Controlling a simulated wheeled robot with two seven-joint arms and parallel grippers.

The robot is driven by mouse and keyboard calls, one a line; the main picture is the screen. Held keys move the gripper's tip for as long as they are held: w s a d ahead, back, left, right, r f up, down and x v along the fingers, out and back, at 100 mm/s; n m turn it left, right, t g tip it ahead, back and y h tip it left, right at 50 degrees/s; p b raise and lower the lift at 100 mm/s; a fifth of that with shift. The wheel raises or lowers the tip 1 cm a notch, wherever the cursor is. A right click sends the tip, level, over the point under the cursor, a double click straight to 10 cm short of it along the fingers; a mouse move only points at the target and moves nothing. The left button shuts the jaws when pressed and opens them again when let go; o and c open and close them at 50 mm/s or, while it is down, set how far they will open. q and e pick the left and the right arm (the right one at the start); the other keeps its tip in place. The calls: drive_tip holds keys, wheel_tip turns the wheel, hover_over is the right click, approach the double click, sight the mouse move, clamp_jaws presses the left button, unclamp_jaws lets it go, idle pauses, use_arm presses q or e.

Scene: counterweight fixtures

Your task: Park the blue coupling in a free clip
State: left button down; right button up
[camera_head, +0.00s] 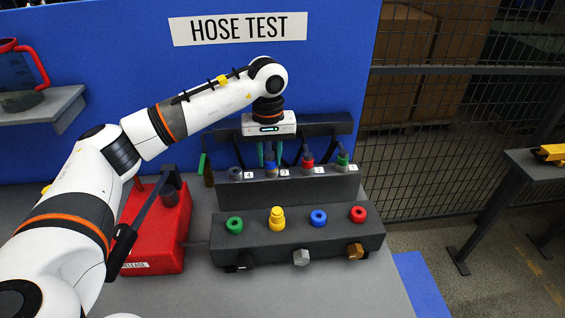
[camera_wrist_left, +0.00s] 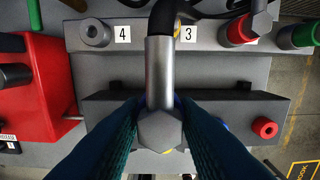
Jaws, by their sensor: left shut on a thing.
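My left gripper (camera_head: 270,160) points down at the rack's clip row and is shut on the blue coupling (camera_head: 271,171). The coupling shows as a grey metal body with a hex nut (camera_wrist_left: 160,130) between the fingers in the wrist view; a black hose runs from it. Clip 4 (camera_wrist_left: 95,32) holds no coupling. A red coupling (camera_head: 307,164) stands by label 2, a green one (camera_head: 342,160) by label 1. My right gripper is out of view.
The dark front block (camera_head: 330,238) carries green (camera_head: 235,225), yellow (camera_head: 278,218), blue (camera_head: 318,217) and red (camera_head: 358,214) ports. A red release unit (camera_head: 160,235) with a lever stands at left. Hoses hang behind the rack. A blue wall (camera_head: 330,50) closes off the back.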

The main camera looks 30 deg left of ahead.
use_arm(q)
drive_tip(key=w+a, duration=0.1)
drive_tip(key=a, duration=1.1)
drive_tip(key=shift+w+f+b, duration=0.1)
drive_tip(key=shift+b, duration=0.2)
drive_tip(key=shift+f+b, duration=0.3)
drive_tip(key=shift+f, duration=0.35)
drive_tip(key=shift+f, duration=0.15)
drive_tip(key=shift+f+b, duration=0.85)
drive_tip(key=shift+f, duration=0.5)
drive_tip(key=shift+f, duration=0.1)
drive_tip(key=shift+f+b, duration=0.4)
drive_tip(key=shift+f, duration=0.3)
